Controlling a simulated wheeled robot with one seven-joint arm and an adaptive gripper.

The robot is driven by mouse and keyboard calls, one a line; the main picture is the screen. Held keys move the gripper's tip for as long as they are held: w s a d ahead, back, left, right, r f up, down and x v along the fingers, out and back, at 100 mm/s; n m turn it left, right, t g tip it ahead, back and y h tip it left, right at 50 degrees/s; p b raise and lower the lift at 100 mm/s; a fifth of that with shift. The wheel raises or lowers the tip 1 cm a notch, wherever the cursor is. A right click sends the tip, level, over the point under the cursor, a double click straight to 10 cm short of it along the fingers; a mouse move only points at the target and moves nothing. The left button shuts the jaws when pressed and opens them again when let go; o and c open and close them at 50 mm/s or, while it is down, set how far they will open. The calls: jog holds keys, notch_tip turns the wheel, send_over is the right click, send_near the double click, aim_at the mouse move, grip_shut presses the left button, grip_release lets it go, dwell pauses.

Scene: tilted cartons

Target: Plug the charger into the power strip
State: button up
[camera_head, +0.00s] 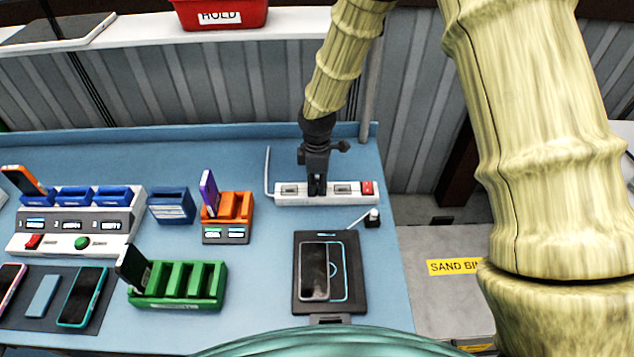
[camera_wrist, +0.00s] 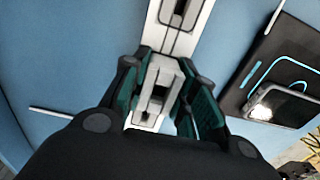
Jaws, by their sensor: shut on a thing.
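The white power strip (camera_head: 300,199) lies along the back right of the blue table. It has a red switch at its right end and sockets on top; it also shows in the wrist view (camera_wrist: 200,22). My gripper (camera_head: 317,188) points down over the strip's middle.
A black pad with a phone (camera_head: 314,270) lies in front of the strip. An orange holder (camera_head: 236,207), a green rack (camera_head: 190,283) and a blue box (camera_head: 172,207) stand to the left. The wall is behind. The grey sand bin (camera_head: 440,295) stands off the table's right edge.

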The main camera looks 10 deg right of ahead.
jog(key=o, duration=1.1)
notch_tip(320, 180, up, 12)
jog(key=shift+f, duration=0.1)
dwell(0.4)
